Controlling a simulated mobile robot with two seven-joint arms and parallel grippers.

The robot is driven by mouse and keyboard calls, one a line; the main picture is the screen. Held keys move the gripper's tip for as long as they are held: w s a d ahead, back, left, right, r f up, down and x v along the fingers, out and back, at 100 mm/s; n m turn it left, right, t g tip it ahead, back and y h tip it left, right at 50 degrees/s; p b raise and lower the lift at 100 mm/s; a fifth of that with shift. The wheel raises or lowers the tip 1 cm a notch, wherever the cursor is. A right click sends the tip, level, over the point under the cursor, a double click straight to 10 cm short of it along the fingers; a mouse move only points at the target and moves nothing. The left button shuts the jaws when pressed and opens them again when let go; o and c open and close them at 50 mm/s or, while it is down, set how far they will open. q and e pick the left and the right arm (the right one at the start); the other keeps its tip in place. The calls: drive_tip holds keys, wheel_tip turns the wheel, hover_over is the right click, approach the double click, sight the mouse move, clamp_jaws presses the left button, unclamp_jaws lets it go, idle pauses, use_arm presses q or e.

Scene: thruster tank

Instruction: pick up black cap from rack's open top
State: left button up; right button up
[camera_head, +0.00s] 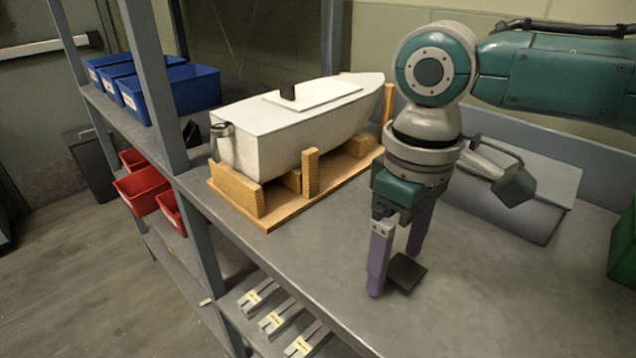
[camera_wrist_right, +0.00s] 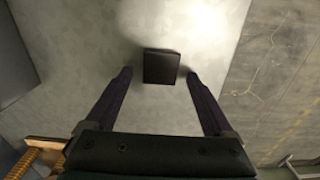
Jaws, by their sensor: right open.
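The black cap (camera_head: 406,272) is a small dark square piece lying flat on the grey metal top of the rack (camera_head: 330,285). It also shows in the right wrist view (camera_wrist_right: 161,67), just beyond the fingertips and between their lines. My right gripper (camera_head: 398,272) points down at the rack top with its two purple fingers apart, one on either side of the cap's near area. I cannot tell whether the fingertips touch the surface. My left gripper is not in view.
A white model boat (camera_head: 290,130) sits on a wooden cradle (camera_head: 285,214) left of my right gripper. A grey sloped panel (camera_head: 515,205) lies behind it. Blue bins (camera_head: 185,88) and red bins (camera_head: 142,188) are on the left shelves. The rack's front edge is close by.

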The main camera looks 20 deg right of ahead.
drive_tip(key=shift+c, duration=0.3)
clamp_jaws()
idle(0.5)
